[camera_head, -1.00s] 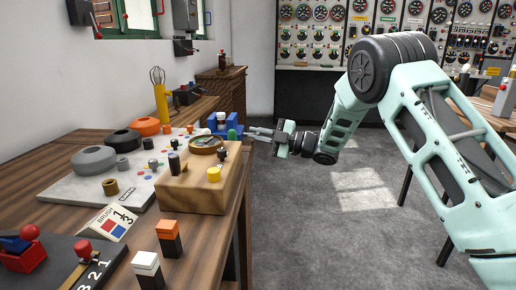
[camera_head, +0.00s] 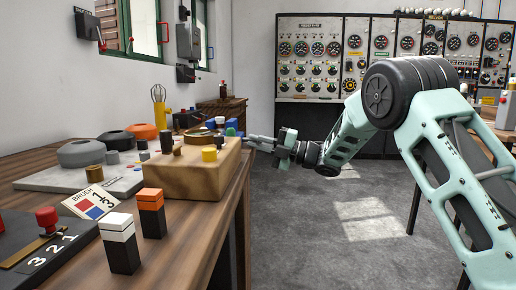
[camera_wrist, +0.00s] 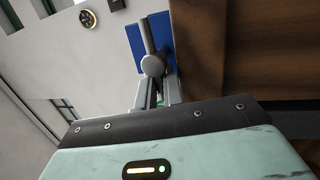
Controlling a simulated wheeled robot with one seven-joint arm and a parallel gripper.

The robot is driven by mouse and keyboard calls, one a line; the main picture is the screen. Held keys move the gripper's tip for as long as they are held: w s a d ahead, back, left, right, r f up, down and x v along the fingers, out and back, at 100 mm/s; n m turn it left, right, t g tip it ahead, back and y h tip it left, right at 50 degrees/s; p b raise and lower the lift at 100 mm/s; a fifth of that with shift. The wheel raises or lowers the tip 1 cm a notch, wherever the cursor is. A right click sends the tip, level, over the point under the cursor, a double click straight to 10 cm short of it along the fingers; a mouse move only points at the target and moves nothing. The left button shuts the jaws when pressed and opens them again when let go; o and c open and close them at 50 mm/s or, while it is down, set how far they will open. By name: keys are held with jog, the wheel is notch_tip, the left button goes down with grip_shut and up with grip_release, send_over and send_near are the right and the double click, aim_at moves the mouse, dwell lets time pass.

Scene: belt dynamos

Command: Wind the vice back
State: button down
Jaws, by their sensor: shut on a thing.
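The vice is blue and sits at the bench's far right edge in the head view (camera_head: 231,124), partly hidden behind the wooden block. In the wrist view its blue body (camera_wrist: 162,32) lies ahead, with a grey bar and a round grey end, the vice handle (camera_wrist: 152,66), pointing at me. My gripper (camera_head: 253,139) reaches in from the right, just off the bench edge. In the wrist view my gripper (camera_wrist: 156,92) has its fingers on either side of the handle and is shut on it. The exact contact is partly hidden by the handle's round end.
The wooden bench (camera_head: 165,226) holds a tan wooden block (camera_head: 190,178), a grey board with round parts, orange-and-black (camera_head: 150,212) and white-and-black blocks (camera_head: 119,243), and a brush card (camera_head: 95,203). The floor (camera_head: 300,225) right of the bench is clear. Gauge panels stand behind.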

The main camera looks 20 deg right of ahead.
jog(key=shift+f, duration=0.1)
jog(key=c, duration=1.6)
grip_release()
jog(key=shift+s, duration=0.1)
jog(key=shift+p, duration=0.5)
